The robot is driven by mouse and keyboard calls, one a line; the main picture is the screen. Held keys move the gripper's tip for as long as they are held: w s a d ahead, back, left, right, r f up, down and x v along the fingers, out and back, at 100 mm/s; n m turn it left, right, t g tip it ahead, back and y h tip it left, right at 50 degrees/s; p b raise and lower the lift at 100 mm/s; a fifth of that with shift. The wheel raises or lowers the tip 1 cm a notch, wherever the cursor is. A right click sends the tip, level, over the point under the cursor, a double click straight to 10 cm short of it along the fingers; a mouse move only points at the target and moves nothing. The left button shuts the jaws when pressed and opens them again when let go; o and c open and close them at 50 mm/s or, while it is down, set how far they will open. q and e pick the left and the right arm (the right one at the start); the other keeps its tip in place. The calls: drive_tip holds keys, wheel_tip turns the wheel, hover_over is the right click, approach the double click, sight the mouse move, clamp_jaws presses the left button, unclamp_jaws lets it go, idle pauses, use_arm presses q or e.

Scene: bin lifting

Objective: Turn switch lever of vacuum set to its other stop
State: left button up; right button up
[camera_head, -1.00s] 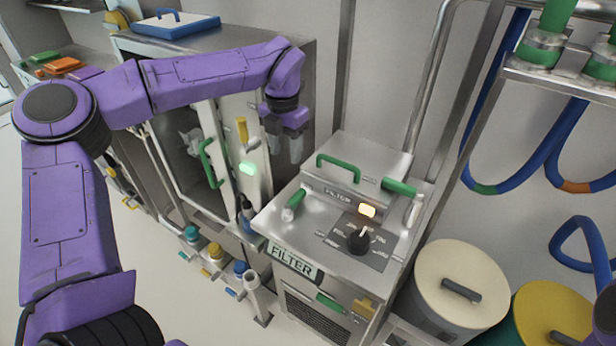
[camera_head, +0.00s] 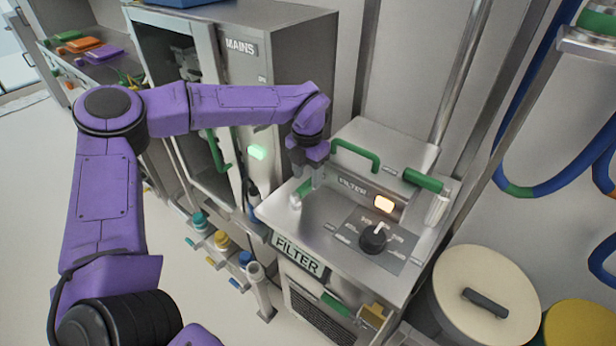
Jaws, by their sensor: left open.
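The vacuum set is a steel cabinet labelled FILTER (camera_head: 299,254), right of the picture's middle. The pointer leans up and slightly right. My left gripper (camera_head: 308,182) hangs above the left part of the cabinet top, fingers downward, open and empty. It is left of the switch and apart from it. The fingers partly cover a green handle there. My right gripper does not show.
A MAINS cabinet (camera_head: 300,60) with a green lamp stands behind left. A cream-lidded drum (camera_head: 484,285) is at right. The space above the switch is clear.

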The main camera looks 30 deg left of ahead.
use_arm(q)
wheel_tip(320, 180, down, 2)
drive_tip(key=shift+w, duration=0.15)
clamp_jaws()
